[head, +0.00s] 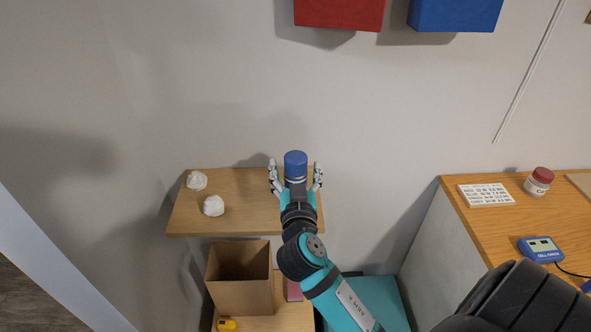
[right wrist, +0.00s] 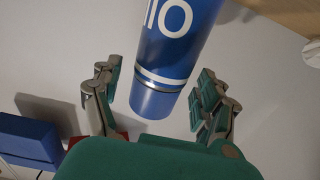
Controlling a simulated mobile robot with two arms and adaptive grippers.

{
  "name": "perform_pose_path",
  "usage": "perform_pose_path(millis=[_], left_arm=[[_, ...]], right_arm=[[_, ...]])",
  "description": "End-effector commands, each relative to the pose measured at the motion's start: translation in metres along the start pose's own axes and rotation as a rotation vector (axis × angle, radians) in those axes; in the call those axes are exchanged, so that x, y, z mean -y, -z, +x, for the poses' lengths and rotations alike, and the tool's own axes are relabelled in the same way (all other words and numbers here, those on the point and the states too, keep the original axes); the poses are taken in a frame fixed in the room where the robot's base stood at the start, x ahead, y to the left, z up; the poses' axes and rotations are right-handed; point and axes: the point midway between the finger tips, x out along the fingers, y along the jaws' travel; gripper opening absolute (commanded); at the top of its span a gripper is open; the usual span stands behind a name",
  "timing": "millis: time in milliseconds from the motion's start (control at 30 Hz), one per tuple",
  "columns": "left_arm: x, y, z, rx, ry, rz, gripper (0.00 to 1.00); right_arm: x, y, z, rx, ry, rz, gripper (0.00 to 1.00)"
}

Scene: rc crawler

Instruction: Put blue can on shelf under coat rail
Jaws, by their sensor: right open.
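A blue can (head: 295,160) stands upright at the right part of a small wooden shelf (head: 250,212) on the wall. Its base is hidden behind my right gripper in the head view. My right gripper (head: 296,172) is open, with its fingers on either side of the can. In the right wrist view the blue can (right wrist: 178,50), with white lettering, is between the spread fingers (right wrist: 158,100), with gaps on both sides. No coat rail can be made out. My left gripper is not in view.
Two white crumpled lumps (head: 205,195) lie on the shelf's left part. An open cardboard box (head: 240,285) stands below. A red box (head: 340,12) and a blue box (head: 455,14) are on the wall above. A wooden counter (head: 480,225) is at right.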

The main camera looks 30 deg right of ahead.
Motion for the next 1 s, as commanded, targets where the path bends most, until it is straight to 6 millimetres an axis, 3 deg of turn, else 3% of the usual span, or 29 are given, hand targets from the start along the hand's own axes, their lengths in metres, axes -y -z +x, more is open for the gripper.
perform_pose_path(millis=[500,700,1000], left_arm=[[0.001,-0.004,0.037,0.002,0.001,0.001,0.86],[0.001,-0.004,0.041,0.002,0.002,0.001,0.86],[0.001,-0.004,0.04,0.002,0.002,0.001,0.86]], right_arm=[[0.0,-0.004,-0.098,0.003,-0.001,0.003,0.76],[-0.001,-0.001,-0.112,0.0,-0.003,0.002,0.76],[0.0,0.0,-0.112,-0.001,-0.002,0.001,0.76]])
